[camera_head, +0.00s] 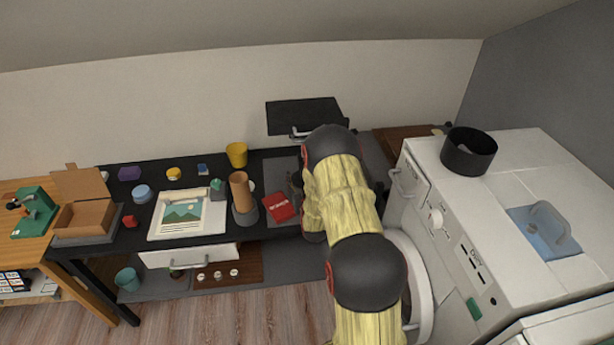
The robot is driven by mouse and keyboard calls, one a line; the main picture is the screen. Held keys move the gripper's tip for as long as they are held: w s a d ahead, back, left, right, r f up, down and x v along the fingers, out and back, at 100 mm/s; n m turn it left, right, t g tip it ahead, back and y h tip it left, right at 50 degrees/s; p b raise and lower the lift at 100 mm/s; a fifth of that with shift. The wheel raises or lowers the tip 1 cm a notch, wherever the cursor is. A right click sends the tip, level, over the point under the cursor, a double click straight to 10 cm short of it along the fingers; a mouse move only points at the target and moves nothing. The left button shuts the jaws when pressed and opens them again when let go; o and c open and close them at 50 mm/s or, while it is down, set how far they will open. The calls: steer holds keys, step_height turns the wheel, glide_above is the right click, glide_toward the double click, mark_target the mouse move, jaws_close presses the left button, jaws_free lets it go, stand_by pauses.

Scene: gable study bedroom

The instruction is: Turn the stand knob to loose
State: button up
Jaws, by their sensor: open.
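A flat black panel (303,113) stands raised above the back of the black desk, with a small grey bracket (300,134) at its front edge. It looks like the top of the stand. My arm passes in front of the area below it, so I cannot make out the stand's knob or its setting. A small dark part (296,183) shows at the arm's left edge, but I cannot tell what it is. My gripper is hidden behind my yellow-sleeved arm, so its fingers do not show.
On the black desk (135,236) are a red book (279,207), a tan cylinder (240,190), a picture sheet (181,214) and a yellow cup (237,154). A white washing machine (453,220) with a black pot (468,152) on top stands close on the right.

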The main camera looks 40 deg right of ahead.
steer(key=s+d+f+h, duration=0.1)
steer(key=s+d+f, duration=0.1)
steer(key=s+f, duration=0.15)
steer(key=x, duration=0.7)
steer(key=shift+w+d+f+m+t+b, duration=0.25)
steer(key=shift+w+d+m+t+b, duration=0.05)
steer(key=shift+m, duration=0.1)
steer(key=shift+c, duration=1.3)
steer(key=c, duration=0.9)
